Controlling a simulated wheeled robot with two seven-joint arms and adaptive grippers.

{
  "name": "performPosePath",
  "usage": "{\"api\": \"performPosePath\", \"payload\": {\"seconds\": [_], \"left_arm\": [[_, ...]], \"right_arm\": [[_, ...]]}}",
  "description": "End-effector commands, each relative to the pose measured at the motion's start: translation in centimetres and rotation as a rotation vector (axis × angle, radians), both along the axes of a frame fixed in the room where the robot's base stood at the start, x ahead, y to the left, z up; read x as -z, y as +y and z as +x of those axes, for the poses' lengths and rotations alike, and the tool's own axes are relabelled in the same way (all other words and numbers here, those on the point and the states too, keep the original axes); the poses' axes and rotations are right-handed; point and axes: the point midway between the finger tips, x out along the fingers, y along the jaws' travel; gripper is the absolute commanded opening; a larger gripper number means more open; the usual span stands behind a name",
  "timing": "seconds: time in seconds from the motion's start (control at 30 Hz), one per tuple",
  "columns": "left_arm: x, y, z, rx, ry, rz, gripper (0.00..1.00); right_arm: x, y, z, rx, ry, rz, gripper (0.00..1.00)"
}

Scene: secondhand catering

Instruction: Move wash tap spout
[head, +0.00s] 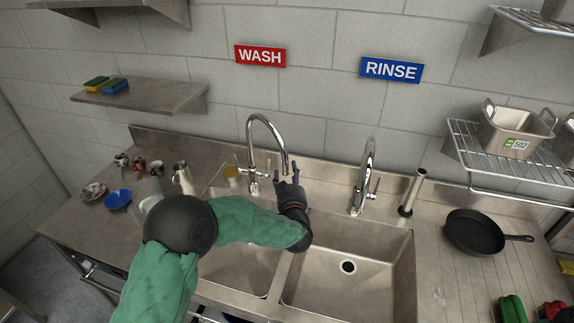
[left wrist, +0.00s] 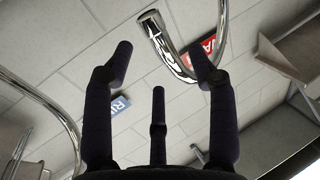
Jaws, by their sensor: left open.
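The wash tap is a chrome gooseneck below the red WASH sign (head: 260,56), and its spout (head: 266,121) arches to the right with the tip pointing down. My left gripper (head: 286,170) is open, its fingers raised just below the spout's tip. In the left wrist view the spout (left wrist: 165,45) hangs between and beyond the open fingers (left wrist: 163,65). I cannot tell whether any finger touches it. My green-sleeved left arm covers part of the left basin.
The rinse tap (head: 367,170) stands to the right under the blue RINSE sign (head: 391,70). A black pan (head: 475,232) lies on the right drainboard. Cups, a blue bowl (head: 118,198) and a jug (head: 182,178) stand on the left counter. The right basin (head: 345,290) is empty.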

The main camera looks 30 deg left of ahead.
Motion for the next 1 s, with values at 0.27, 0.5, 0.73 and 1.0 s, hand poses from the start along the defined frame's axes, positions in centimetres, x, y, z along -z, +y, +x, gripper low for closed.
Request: {"api": "performPosePath", "payload": {"seconds": [0.27, 0.5, 0.73, 1.0], "left_arm": [[0.1, 2.4, 3.4, 0.000, 0.001, -0.001, 0.58], [0.0, 3.1, 4.4, 0.001, 0.001, -0.001, 0.58], [0.0, 3.1, 4.5, 0.001, 0.001, -0.001, 0.58], [0.0, 3.1, 4.4, 0.001, 0.001, -0.001, 0.00]], "right_arm": [[0.1, 0.0, 0.0, 0.000, 0.000, 0.000, 0.40], [0.2, 0.0, 0.0, 0.000, 0.000, 0.000, 0.40], [0.2, 0.0, 0.0, 0.000, 0.000, 0.000, 0.40], [0.2, 0.0, 0.0, 0.000, 0.000, 0.000, 0.40]]}}
